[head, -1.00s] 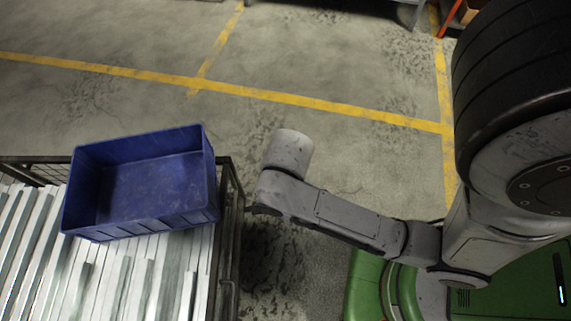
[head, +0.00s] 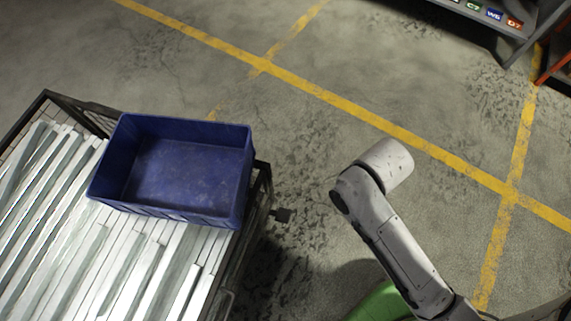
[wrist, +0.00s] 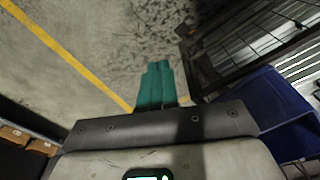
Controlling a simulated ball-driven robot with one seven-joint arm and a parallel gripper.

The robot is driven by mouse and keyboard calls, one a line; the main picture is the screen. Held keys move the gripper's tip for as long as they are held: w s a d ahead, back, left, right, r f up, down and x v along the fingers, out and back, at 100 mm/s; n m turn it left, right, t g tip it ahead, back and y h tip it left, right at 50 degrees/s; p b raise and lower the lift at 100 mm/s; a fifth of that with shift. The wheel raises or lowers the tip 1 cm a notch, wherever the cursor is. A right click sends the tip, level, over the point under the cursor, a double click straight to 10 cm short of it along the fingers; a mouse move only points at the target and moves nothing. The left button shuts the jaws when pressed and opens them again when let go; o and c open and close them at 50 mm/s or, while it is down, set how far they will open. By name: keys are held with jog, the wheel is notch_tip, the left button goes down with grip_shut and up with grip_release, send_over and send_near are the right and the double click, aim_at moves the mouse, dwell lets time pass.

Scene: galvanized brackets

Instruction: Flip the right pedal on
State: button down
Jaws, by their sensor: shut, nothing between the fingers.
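A small dark tab (head: 283,214) sticks out from the right side of the metal cart (head: 262,185) in the head view. It may be the right pedal, but it is too small to tell whether it is on or off. My gripper (wrist: 158,64) shows in the wrist view as two teal fingers, shut together and empty, above the concrete floor. The cart's wire-mesh side (wrist: 240,58) is to the right of the fingers, apart from them. In the head view my arm is right of the cart, and the fingers are hidden.
A blue bin (head: 240,200) sits on the cart's load of galvanized brackets (head: 60,240); the bin also shows in the wrist view (wrist: 270,105). A grey shelf (head: 490,25) with labels stands at top right. Floor between cart and shelf is clear, with yellow lines.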

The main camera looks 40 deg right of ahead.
jog(key=w+a+f+n+b, duration=0.2)
jog(key=w+f+b, duration=0.3)
jog(key=f, duration=0.6)
jog(key=w+a+f+n+b, duration=0.2)
jog(key=w+f+b, duration=0.4)
jog(key=f+b, duration=0.4)
jog(key=w+a+f+n+b, duration=0.2)
jog(key=w+f+b, duration=0.3)
jog(key=f, duration=0.9)
jog(key=a+b, duration=0.1)
jog(key=b, duration=0.2)
jog(key=shift+w+a+y, duration=0.4)
jog(key=shift+f, duration=0.1)
jog(key=b, duration=0.6)
send_over(284, 214)
jog(key=w, duration=0.1)
jog(key=f, duration=0.9)
jog(key=shift+w+a+f, duration=0.2)
jog(key=shift+a+f, duration=0.1)
jog(key=shift+a, duration=0.05)
jog(key=f, duration=0.1)
jog(key=f+b, duration=0.1)
jog(key=s+f, duration=0.1)
jog(key=shift+d, duration=0.3)
jog(key=shift+s+d+f+b, duration=0.15)
jog(key=shift+s+f+b, duration=0.15)
jog(key=shift+f+b, duration=0.15)
